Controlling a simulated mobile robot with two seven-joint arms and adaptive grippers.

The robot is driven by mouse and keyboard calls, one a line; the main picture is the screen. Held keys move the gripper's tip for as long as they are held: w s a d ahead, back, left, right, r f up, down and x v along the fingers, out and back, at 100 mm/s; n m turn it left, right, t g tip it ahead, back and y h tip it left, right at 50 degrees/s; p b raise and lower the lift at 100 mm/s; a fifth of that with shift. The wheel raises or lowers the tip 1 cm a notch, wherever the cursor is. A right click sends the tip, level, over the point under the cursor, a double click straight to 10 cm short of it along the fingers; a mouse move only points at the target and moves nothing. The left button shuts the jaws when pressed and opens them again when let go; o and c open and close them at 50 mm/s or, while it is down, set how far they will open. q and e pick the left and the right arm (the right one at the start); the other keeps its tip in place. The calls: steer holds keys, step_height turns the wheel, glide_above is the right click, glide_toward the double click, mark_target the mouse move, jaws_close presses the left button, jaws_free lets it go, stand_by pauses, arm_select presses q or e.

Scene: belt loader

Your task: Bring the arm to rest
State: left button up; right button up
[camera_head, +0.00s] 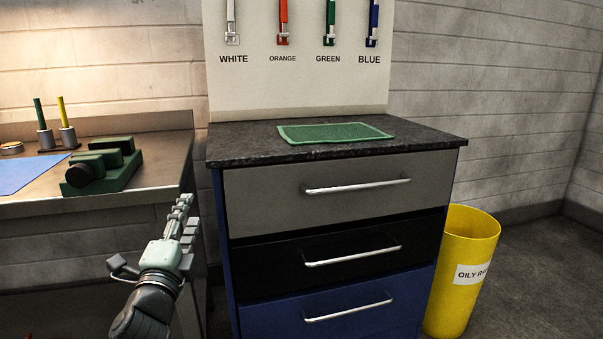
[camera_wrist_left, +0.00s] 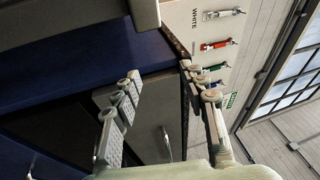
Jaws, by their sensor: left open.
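My left gripper (camera_head: 184,204) is in the lower left of the head view, its fingers pointing up and away, beside the left side of the drawer cabinet (camera_head: 335,232). In the left wrist view the left gripper (camera_wrist_left: 160,78) is open, with its two fingers apart and nothing between them. Behind the fingers, the wrist view shows the cabinet's blue side and drawer fronts turned sideways. Whether a finger touches the cabinet I cannot tell. My right gripper is in neither view.
A metal bench (camera_head: 150,178) stands left, holding a green vise-like block (camera_head: 104,166). A green cloth (camera_head: 335,132) lies on the cabinet top (camera_head: 230,150). A yellow bin (camera_head: 465,270) stands right of the cabinet. A tool board (camera_head: 300,85) rises behind. Floor at far right is clear.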

arm_select(q)
steer(key=s+a+f+n+g+y, duration=0.1)
steer(key=s+a+f+n+g, duration=0.15)
steer(key=f, duration=0.55)
steer(key=s+a+f+n+g, duration=0.1)
steer(key=s+f+n+g, duration=0.25)
steer(key=f, duration=0.45)
steer(key=s+a+f+n+g+y, duration=0.1)
steer(key=s+a+f+n+g, duration=0.2)
steer(key=f, duration=0.6)
steer(key=s+d+f+n+g, duration=0.1)
steer(key=s+f+n+g, duration=0.2)
steer(key=s+f, duration=0.6)
steer(key=s+f+n+g+h, duration=0.1)
steer(key=s+f+n+g, duration=0.2)
steer(key=s+f, duration=0.6)
steer(key=s+g, duration=0.2)
steer(key=s, duration=0.4)
steer(key=shift+s+d+f+n, duration=0.15)
steer(key=shift+s+d+n, duration=0.15)
steer(key=shift+d+n, duration=0.1)
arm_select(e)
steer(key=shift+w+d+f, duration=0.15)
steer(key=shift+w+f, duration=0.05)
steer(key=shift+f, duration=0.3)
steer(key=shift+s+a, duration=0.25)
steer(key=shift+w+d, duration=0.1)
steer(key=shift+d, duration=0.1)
